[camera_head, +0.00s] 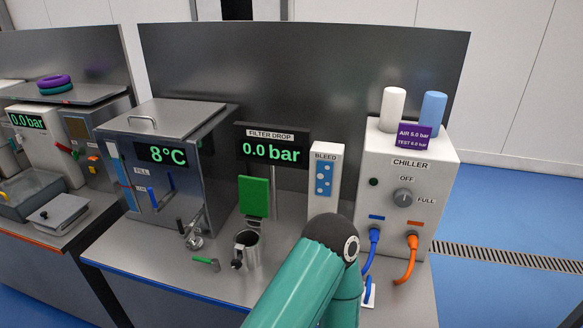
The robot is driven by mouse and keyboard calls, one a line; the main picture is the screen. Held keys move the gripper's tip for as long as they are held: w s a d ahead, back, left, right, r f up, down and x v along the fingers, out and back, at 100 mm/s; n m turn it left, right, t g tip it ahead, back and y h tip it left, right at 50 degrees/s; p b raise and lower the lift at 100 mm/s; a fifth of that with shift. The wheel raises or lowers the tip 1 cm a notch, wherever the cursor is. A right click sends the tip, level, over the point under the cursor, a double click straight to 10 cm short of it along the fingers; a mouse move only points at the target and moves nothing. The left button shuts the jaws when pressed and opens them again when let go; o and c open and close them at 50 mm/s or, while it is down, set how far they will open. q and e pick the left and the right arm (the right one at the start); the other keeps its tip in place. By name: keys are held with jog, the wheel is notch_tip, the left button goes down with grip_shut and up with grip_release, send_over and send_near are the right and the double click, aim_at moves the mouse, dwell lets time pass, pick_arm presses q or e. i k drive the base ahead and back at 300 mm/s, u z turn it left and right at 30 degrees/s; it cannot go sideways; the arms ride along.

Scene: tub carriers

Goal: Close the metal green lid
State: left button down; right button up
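A flat green lid or plate (254,197) stands upright in front of the post of the filter-drop display (270,148). A small dark part shows right below it; I cannot tell how it is hinged. A metal cup (248,247) stands open on the bench below it, with a dark part at its left side. The steel tank (165,170) at the left has a grey metal lid (160,114) with a bar handle, lying flat on top. A teal arm link of mine, with a dark joint, comes up from the bottom middle. Neither gripper shows.
A green-handled lever (205,261) lies left of the cup, and a tap (193,236) sticks out from the tank. The bleed box (324,178) and the chiller (403,185) with blue and orange hoses stand to the right. Free bench (140,255) shows at front left.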

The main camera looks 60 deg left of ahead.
aim_at(253, 191)
jog(key=u, duration=0.15)
jog(key=k, duration=1)
jog(key=u, duration=0.65)
jog(key=i, duration=0.45)
jog(key=u, duration=0.05)
